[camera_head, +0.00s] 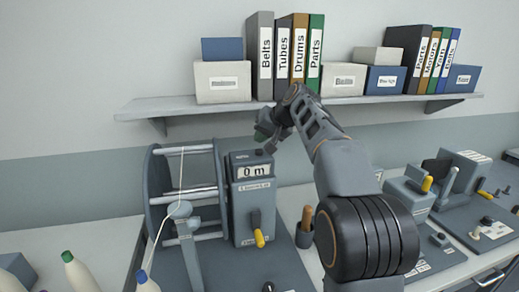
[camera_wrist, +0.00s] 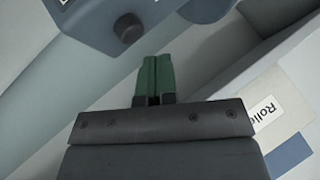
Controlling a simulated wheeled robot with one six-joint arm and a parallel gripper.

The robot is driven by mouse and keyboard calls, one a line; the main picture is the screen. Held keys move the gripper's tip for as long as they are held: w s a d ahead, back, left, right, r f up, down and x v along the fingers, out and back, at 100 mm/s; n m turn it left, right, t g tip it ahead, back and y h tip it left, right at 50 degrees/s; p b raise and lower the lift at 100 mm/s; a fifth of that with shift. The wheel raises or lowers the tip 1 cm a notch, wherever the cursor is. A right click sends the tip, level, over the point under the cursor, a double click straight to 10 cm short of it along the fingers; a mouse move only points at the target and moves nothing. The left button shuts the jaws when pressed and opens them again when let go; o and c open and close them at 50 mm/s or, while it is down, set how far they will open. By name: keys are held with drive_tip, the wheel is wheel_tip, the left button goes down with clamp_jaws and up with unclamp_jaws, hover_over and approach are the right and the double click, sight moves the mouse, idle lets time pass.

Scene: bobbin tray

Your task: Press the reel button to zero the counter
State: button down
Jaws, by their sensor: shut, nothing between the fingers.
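The grey counter box (camera_head: 252,208) stands beside the reel (camera_head: 160,205) on the bench at the left. Its display (camera_head: 254,171) reads "0 m", and a yellow-handled lever (camera_head: 258,238) is on its front. The dark round button (camera_wrist: 127,28) shows near the top of the wrist view, on the box's top. In the wrist view the fingers (camera_wrist: 153,62) are shut together and empty. The tips are beside the button in that picture; the height between them is hard to tell.
A wall shelf (camera_head: 190,106) with binders and boxes runs behind and above my gripper. A dark cup with a wooden handle (camera_head: 306,222) stands right of the counter box. Other devices (camera_head: 412,190) fill the right bench.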

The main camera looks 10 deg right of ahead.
sight(261, 150)
drive_tip(key=shift+r+p, duration=2.05)
drive_tip(key=shift+r, duration=0.25)
